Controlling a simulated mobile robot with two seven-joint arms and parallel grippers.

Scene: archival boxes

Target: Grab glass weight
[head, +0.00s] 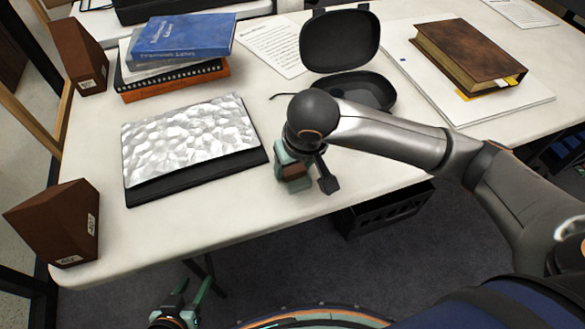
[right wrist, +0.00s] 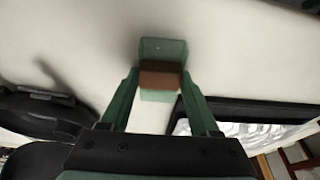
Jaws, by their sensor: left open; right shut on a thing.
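The glass weight (right wrist: 163,48) is a pale green, see-through block with a brown band across it. In the head view the glass weight (head: 296,185) is at the front part of the white table, partly hidden by my right gripper (head: 288,163). In the right wrist view my right gripper (right wrist: 160,78) has its two green fingers on either side of the block, shut on it. I cannot tell whether the block touches the table. My left gripper (head: 187,298) is open and empty, low at the bottom left, off the table's front edge.
A black folder with a crumpled silver sheet (head: 190,138) lies left of the weight. An open black case (head: 342,42) stands behind. Stacked books (head: 185,38), brown boxes (head: 62,222) and an old brown book (head: 470,52) surround the area.

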